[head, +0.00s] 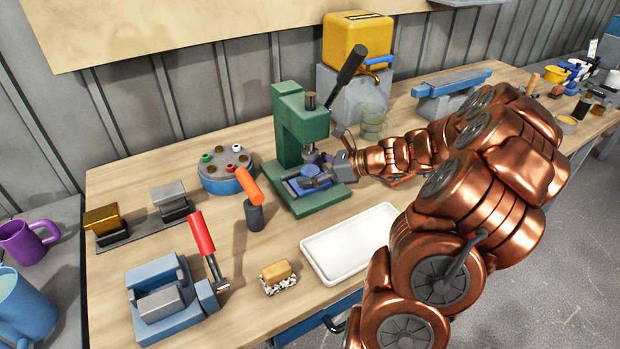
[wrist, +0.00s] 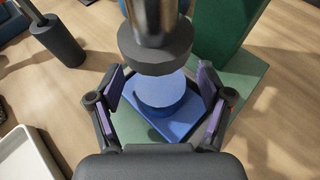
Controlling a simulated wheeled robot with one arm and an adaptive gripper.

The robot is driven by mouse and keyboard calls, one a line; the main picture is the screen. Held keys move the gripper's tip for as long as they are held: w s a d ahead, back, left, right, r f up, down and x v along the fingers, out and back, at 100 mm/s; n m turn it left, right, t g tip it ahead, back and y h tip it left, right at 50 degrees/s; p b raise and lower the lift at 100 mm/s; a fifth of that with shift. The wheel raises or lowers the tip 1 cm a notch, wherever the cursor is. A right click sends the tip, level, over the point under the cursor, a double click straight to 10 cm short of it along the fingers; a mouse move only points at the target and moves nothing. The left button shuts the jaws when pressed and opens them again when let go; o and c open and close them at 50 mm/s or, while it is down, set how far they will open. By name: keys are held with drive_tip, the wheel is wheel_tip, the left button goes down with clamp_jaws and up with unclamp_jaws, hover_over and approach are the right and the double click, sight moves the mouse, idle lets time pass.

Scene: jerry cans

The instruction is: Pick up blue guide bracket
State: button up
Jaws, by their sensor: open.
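A blue part, which looks like the guide bracket (head: 309,171), sits on the base of the green arbor press (head: 290,135), under its ram. In the wrist view, the blue bracket (wrist: 162,92) has a round upper part above a flat blue plate (wrist: 178,128). The grey ram (wrist: 157,45) hangs over it and hides its far side; I cannot tell whether they touch. My gripper (wrist: 160,82) is open, with one purple-padded finger on each side of the round part. A gap shows on both sides. In the head view, my gripper (head: 318,181) reaches in from the right.
A white tray (head: 350,242) lies in front of the press. A red-handled hammer (head: 203,240), an orange-handled tool (head: 250,190) and a blue-grey vise (head: 165,300) stand left. The press lever (head: 350,65) slants up right. A yellow jerry can (head: 357,42) stands behind.

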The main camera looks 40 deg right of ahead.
drive_tip(key=shift+c, duration=0.3)
clamp_jaws()
idle(0.4)
